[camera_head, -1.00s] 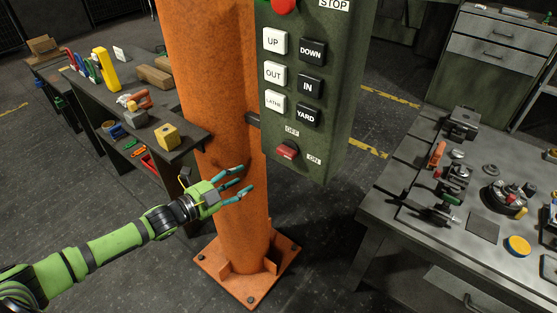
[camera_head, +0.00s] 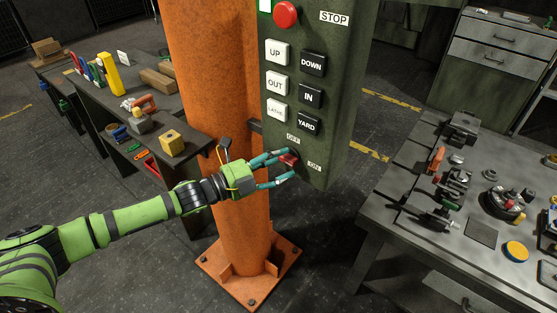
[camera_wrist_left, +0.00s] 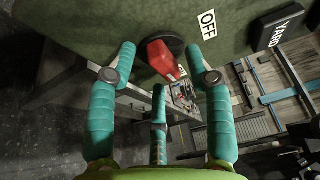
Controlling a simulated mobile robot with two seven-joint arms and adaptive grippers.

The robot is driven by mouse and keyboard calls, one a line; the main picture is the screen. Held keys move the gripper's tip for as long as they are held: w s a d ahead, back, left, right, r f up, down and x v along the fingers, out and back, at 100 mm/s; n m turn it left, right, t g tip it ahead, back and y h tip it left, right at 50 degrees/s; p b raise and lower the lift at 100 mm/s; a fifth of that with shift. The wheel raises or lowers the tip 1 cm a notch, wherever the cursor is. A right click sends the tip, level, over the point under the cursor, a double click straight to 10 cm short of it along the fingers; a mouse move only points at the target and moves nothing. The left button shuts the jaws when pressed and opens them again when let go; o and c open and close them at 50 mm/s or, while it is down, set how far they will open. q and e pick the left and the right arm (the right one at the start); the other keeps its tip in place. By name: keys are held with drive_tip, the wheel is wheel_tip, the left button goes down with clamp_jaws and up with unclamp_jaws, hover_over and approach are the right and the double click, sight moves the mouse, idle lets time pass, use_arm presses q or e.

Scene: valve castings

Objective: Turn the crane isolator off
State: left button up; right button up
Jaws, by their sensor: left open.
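The crane isolator is a red rotary switch (camera_head: 289,160) at the bottom of the green pendant box (camera_head: 335,100), with an OFF label (camera_head: 293,139) above it and an ON label (camera_head: 314,167) to its lower right. My left gripper (camera_head: 287,167) is open at the switch, its teal fingers spread around it and hiding part of it. In the left wrist view the red knob (camera_wrist_left: 163,60) sits on a black round base between the two upper fingers, with gaps on both sides. The OFF label shows there too (camera_wrist_left: 208,25). My right gripper is not in view.
The pendant's UP, DOWN, OUT, IN, LATHE and YARD buttons (camera_head: 311,95) and a red stop button (camera_head: 286,14) sit above the switch. An orange column (camera_head: 215,80) stands left of the box. A grey workbench (camera_head: 400,215) with castings is on the right.

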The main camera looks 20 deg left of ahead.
use_arm(q)
drive_tip(key=shift+c, duration=0.8)
clamp_jaws()
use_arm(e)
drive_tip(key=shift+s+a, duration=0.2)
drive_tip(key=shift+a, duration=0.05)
